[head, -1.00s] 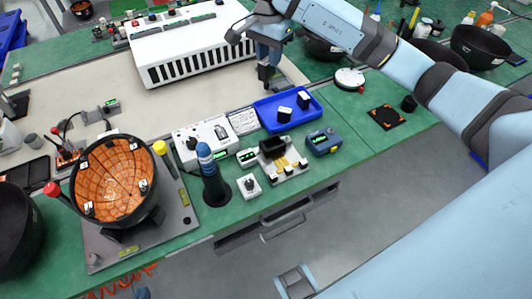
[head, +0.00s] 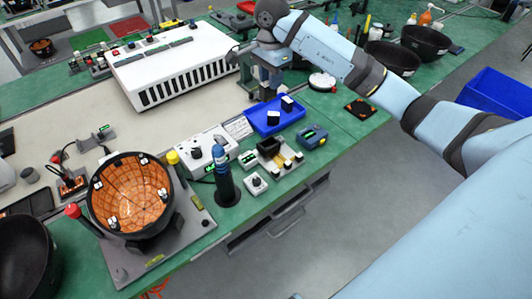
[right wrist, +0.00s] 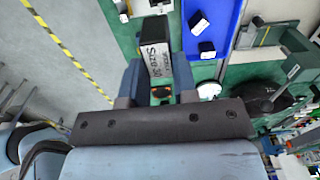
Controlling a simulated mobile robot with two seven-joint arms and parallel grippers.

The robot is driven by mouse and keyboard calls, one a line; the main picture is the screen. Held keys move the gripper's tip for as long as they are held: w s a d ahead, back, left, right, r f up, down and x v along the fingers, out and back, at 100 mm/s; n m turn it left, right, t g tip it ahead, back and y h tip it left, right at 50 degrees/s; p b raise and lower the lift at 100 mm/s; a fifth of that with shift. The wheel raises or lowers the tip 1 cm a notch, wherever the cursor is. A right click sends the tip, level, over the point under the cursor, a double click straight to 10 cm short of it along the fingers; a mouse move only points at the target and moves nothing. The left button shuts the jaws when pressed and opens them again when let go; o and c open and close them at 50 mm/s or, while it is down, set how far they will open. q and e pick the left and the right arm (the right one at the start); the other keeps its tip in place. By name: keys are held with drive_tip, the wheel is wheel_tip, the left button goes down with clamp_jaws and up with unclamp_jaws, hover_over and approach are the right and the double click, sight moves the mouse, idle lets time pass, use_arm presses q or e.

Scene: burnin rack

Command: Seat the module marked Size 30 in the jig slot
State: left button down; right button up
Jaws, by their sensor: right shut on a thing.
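My right gripper (head: 264,94) is above the table at the back edge of the blue tray. In the right wrist view my right gripper (right wrist: 157,78) is shut on a dark module with a white label reading "Size 30" (right wrist: 155,45). In the head view the held module is hard to make out between the fingers. The jig (head: 283,163), a light block with a dark slot and yellow pads, stands in front of the tray. The slot looks empty. My left gripper is not in view.
A blue-grey meter (head: 312,138) is right of the jig. A dark blue-topped cylinder (head: 224,180) and a white knob box (head: 257,182) are left of it. A white vented unit (head: 170,70) stands behind.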

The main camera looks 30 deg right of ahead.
drive_tip(key=shift+s, duration=0.15)
drive_tip(key=shift+f, duration=0.3)
wheel_tip(320, 180, down, 19)
drive_tip(key=shift+f+p, duration=0.1)
drive_tip(key=shift+p, duration=0.75)
drive_tip(key=shift+d+f, duration=0.1)
drive_tip(key=shift+f, duration=0.05)
drive_tip(key=shift+f, duration=0.1)
drive_tip(key=shift+f, duration=0.15)
drive_tip(key=o, duration=0.9)
